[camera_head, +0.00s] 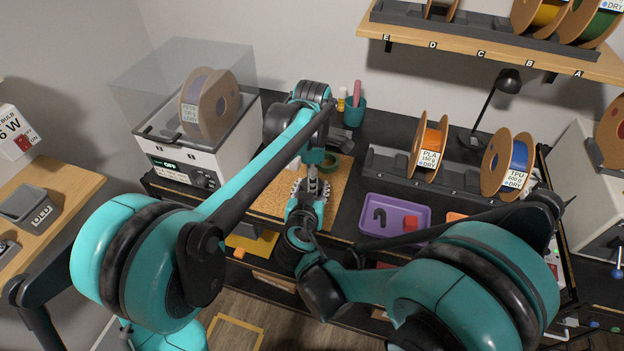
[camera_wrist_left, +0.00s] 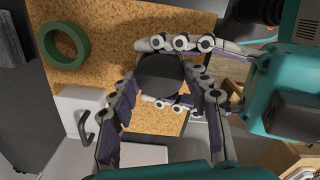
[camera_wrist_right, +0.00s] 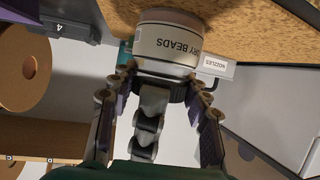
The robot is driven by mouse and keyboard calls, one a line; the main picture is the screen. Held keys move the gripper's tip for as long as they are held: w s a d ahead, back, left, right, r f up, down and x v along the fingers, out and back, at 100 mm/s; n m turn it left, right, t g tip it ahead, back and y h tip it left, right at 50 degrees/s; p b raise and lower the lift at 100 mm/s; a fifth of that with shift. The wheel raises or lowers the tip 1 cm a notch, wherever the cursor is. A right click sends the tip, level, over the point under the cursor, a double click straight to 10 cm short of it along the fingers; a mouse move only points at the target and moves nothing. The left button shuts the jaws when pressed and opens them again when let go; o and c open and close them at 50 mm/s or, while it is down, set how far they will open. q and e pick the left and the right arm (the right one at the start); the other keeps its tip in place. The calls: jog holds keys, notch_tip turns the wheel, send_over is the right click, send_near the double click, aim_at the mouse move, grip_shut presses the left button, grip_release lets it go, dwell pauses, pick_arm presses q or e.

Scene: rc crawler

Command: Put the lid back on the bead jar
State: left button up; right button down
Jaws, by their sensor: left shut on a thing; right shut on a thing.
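The bead jar (camera_wrist_right: 168,46) stands on the cork mat (camera_wrist_left: 110,20). It is pale, and its label reads "DRY BEADS", upside down in the right wrist view. The round black lid (camera_wrist_left: 160,74) is over the jar's mouth and also shows as a dark band in the right wrist view (camera_wrist_right: 177,88). My left gripper (camera_wrist_left: 165,85) is above, shut on the lid, a finger on either side. My right gripper (camera_wrist_right: 160,85) comes in from the side, shut on the jar. I cannot tell whether the lid is fully seated. In the head view, the grippers (camera_head: 313,172) hide the jar.
A green tape ring (camera_wrist_left: 64,44) lies on the mat. A white box labelled "NOZZLES" (camera_wrist_right: 217,67) stands close to the jar. A purple tray (camera_head: 395,228) lies right of the mat, a filament dryer (camera_head: 190,150) left. Spools (camera_head: 428,150) stand in a rack behind the tray.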

pick_arm(q)
jog(key=m, duration=0.6)
jog(key=shift+m, duration=0.3)
jog(key=o, duration=1.3)
jog(key=shift+d, duration=0.1)
jog(key=shift+r, duration=2.25)
jog(key=shift+c, duration=0.5)
